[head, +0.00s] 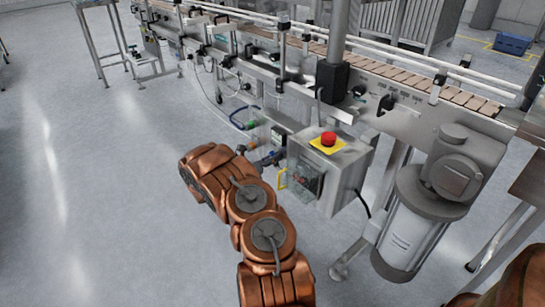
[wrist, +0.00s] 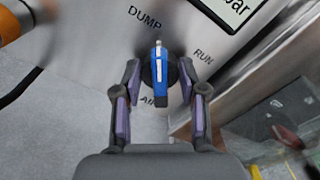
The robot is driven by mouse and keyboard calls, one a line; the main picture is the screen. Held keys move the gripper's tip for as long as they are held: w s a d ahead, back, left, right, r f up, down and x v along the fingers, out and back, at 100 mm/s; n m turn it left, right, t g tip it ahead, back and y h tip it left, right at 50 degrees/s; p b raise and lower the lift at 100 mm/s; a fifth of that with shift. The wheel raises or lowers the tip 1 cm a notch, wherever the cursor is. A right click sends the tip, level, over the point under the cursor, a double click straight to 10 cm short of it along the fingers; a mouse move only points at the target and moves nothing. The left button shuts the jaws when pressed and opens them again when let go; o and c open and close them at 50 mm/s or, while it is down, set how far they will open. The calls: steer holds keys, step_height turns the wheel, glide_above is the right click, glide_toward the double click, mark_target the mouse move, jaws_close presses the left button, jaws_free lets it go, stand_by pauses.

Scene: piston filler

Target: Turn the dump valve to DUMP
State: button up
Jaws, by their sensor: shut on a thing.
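The dump valve (wrist: 159,70) is a round dark knob with a blue handle bar in the wrist view. The bar has a white stripe, and its upper end points up between the DUMP label (wrist: 145,17) and the RUN label (wrist: 203,57), leaning nearer to DUMP. An AIR label (wrist: 153,101) is partly covered below the bar. My gripper (wrist: 160,82) is shut on the valve, one finger on each side of the knob. In the head view my arm reaches to the machine's side, and the valve is too small to make out.
An orange part (wrist: 18,22) is close at the upper left of the wrist view. In the head view a grey box (head: 345,175) with a red button (head: 328,139) stands right of my arm, with a yellow handle (head: 282,179). The conveyor (head: 395,75) runs behind. Floor left is clear.

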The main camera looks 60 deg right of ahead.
steer(key=shift+n+p, duration=0.3)
steer(key=shift+n, duration=0.7)
steer(key=o, duration=1.1)
steer(key=v, duration=1.2)
